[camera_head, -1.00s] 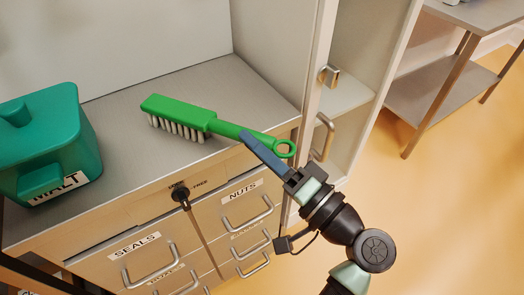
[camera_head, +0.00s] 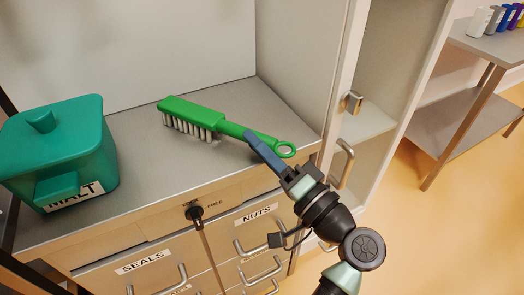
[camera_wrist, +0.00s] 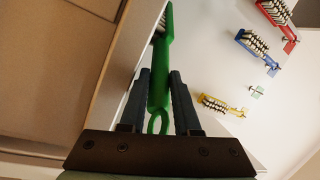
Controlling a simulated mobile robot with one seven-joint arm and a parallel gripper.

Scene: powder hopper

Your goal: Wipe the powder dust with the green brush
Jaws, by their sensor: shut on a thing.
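The green brush (camera_head: 190,116) has a row of white bristles facing down and a ring at the end of its handle. In the head view it is over the grey counter (camera_head: 160,180), its ring end reaching past the front edge. I cannot tell whether the bristles touch the counter. My gripper (camera_head: 258,147) is shut on the handle near the ring. In the wrist view my gripper (camera_wrist: 160,75) has one dark finger on each side of the green brush handle (camera_wrist: 159,88). I cannot make out powder dust in these views.
A teal lidded bin (camera_head: 60,150) labelled MALT stands on the counter's left. Drawers with handles (camera_head: 255,215) and a dark knob (camera_head: 194,213) are below the front edge. An open cabinet (camera_head: 375,120) is at right. The wrist view shows red, blue and yellow brushes (camera_wrist: 215,104).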

